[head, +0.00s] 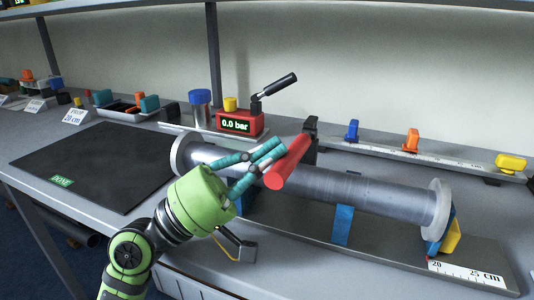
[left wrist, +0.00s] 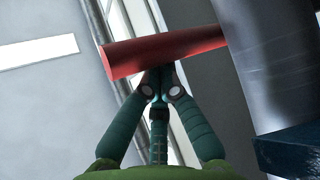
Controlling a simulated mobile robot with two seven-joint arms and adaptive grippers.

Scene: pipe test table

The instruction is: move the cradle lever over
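The red cradle lever (head: 287,164) lies slantwise over the grey flanged pipe (head: 350,192), its far end at a black bracket (head: 311,128). The pipe rests on the cradle's blue supports (head: 343,225). My left gripper (head: 279,149), green with teal fingers, is at the lever's left side. In the left wrist view the lever (left wrist: 165,50) crosses just ahead of the fingers (left wrist: 158,75). They converge with their tips together and nothing shows between them. The tips are at or very near the lever; contact is unclear. My right gripper is not in view.
A red gauge box (head: 238,123) reading 0.0 bar, with a black-handled lever (head: 278,85), stands behind the pipe. A black mat (head: 95,165) lies at left. A rail with coloured clamps (head: 410,140) runs behind at right. A ruler plate (head: 467,276) is at front right.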

